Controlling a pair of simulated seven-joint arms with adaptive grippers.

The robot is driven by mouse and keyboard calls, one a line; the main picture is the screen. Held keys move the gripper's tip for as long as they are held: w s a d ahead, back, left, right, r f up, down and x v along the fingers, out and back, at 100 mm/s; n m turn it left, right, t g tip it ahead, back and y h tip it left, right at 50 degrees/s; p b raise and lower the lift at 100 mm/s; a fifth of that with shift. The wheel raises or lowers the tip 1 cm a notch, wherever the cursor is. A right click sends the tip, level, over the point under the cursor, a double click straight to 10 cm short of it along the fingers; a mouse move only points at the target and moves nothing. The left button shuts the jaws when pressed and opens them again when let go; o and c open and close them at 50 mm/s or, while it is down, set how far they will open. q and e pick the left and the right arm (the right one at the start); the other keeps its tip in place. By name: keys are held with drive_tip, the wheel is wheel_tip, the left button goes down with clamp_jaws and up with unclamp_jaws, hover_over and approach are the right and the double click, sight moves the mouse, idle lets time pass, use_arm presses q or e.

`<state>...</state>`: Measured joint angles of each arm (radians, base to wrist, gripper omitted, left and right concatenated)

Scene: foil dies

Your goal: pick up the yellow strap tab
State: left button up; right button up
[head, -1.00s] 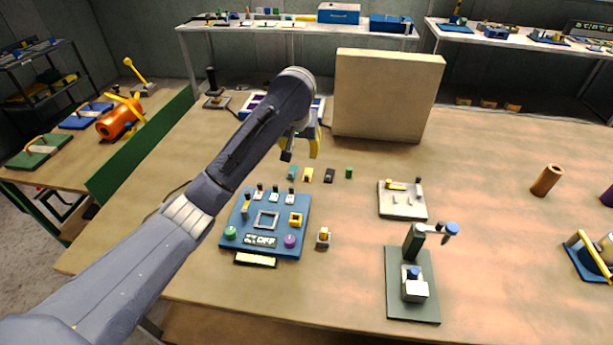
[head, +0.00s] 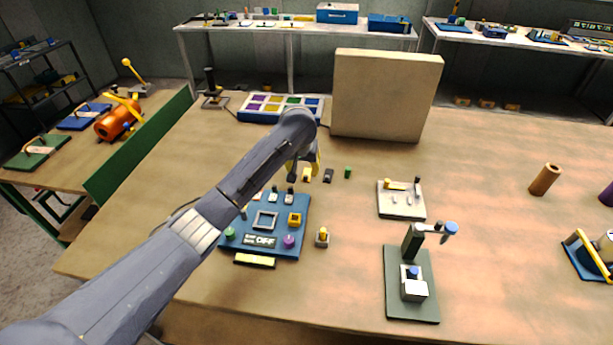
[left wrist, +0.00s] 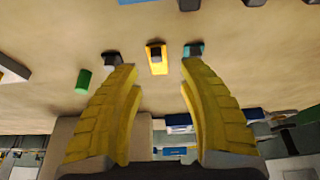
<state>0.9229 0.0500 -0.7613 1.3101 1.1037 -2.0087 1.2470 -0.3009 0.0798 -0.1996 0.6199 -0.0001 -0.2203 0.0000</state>
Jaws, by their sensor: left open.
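The yellow strap tab (head: 307,176) is a small yellow piece with a dark spot, lying on the table in a row of small pieces. In the left wrist view the yellow tab (left wrist: 156,60) lies ahead of the gap between my fingertips, apart from them. My left gripper (head: 304,169) is open above the row; its two yellow fingers (left wrist: 157,72) are spread with nothing between them. In the head view the gripper partly covers the tab's surroundings. My right gripper is not in view.
A dark piece (head: 328,176) and a green cylinder (head: 348,172) lie to the tab's right. A teal piece (left wrist: 193,50) is on its other side, near one fingertip. A blue panel (head: 265,250) lies in front; a beige block (head: 388,95) stands behind.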

sight(306, 175)
use_arm(q)
drive_tip(key=shift+x, duration=2.65)
drive_tip(key=shift+s+d, duration=0.2)
drive_tip(key=c, duration=0.8)
drive_tip(key=shift+f, duration=0.1)
clamp_jaws()
